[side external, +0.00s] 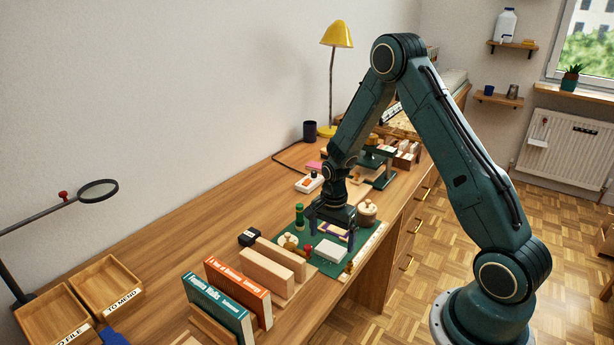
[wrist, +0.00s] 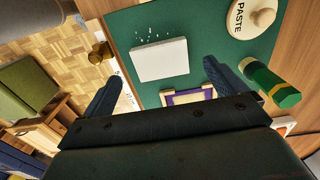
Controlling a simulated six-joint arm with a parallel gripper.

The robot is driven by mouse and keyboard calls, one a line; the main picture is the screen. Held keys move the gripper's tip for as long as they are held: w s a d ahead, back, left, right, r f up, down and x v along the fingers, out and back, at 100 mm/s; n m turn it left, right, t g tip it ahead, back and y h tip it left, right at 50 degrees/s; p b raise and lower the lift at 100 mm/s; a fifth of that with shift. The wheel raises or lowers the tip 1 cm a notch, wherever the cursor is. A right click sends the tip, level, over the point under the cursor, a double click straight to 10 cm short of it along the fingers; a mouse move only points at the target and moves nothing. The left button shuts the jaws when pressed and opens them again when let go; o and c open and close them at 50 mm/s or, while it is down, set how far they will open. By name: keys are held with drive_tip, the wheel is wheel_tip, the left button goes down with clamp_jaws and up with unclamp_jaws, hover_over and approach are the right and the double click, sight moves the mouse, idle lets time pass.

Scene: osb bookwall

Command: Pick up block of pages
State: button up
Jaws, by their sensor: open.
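The block of pages is a white rectangular block (side external: 331,250) lying flat on the green mat (side external: 322,266) near the front edge of the desk. In the wrist view, the block of pages (wrist: 160,60) lies ahead of the fingertips, with small white scraps beside it on the mat. My gripper (side external: 333,231) is low over the mat, behind the block in the side view. It is open, and its two dark fingers spread wide in the wrist view (wrist: 164,86). The block is apart from the fingers. A purple-and-cream framed piece (wrist: 190,96) lies nearer, partly hidden by my gripper.
A paste pot (wrist: 250,16) and a green cylinder (wrist: 272,87) stand near the fingers. A small brass object (wrist: 100,52) sits at the mat's edge. Wooden bookends (side external: 268,270) and upright books (side external: 238,290) stand left of the mat. A ruler-like strip (side external: 367,252) borders the front.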

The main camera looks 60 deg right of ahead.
sight(331, 249)
drive_tip(key=shift+f, duration=1.8)
drive_tip(key=c, duration=1.1)
drive_tip(key=shift+o, duration=0.2)
drive_tip(key=shift+r, duration=0.15)
wheel_tip(331, 249, up, 20)
drive_tip(key=shift+w, duration=0.1)
